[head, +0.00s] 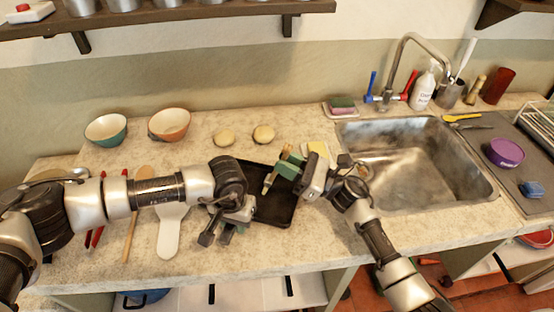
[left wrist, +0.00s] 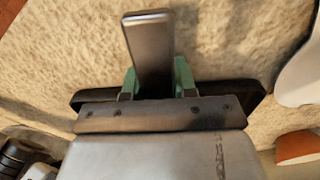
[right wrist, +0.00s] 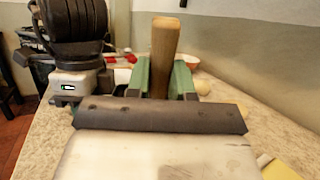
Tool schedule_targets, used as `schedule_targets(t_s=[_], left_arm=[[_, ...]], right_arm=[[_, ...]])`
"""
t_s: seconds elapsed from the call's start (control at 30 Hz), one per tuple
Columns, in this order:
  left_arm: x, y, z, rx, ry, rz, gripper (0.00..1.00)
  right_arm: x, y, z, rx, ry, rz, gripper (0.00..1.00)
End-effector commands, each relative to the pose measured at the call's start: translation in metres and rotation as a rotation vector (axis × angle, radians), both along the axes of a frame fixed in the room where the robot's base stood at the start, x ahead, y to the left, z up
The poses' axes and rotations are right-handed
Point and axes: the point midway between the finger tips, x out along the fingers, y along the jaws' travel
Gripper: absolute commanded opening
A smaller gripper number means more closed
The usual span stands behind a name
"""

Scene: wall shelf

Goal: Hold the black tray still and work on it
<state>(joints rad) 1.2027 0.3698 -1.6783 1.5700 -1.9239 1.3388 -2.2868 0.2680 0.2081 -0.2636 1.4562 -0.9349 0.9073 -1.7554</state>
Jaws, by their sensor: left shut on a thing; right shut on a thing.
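The black tray (head: 284,212) lies flat on the counter, left of the sink, partly hidden by my grippers; its dark rim shows in the left wrist view (left wrist: 255,92). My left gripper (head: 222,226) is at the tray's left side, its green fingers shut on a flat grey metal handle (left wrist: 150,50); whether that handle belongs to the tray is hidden. My right gripper (head: 292,168) is above the tray's right part, shut on a wooden-handled tool (head: 268,184). Its handle (right wrist: 164,55) stands between the green fingers in the right wrist view; its working end is hidden.
A white spatula (head: 170,230) and a wooden stick (head: 134,222) lie left. Two bowls (head: 106,128) (head: 170,124) and two round buns (head: 224,138) (head: 263,134) stand behind. A yellow thing (head: 318,148) lies near my right gripper. The sink (head: 425,165) is right.

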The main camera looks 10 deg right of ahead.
Motion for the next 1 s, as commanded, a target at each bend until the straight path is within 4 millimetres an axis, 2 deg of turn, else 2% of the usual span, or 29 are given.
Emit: schedule_targets(t_s=[0.27,0.7,1.0], left_arm=[[0.000,0.000,0.000,0.000,0.000,0.000,0.00],[0.000,0.000,0.000,0.000,0.000,0.000,0.00],[0.000,0.000,0.000,0.000,0.000,0.000,0.00]], right_arm=[[-0.004,-0.010,0.000,0.000,-0.002,0.001,0.00],[-0.017,-0.040,-0.001,-0.001,-0.001,0.001,0.00],[-0.005,-0.045,-0.001,0.000,-0.002,0.001,0.00]])
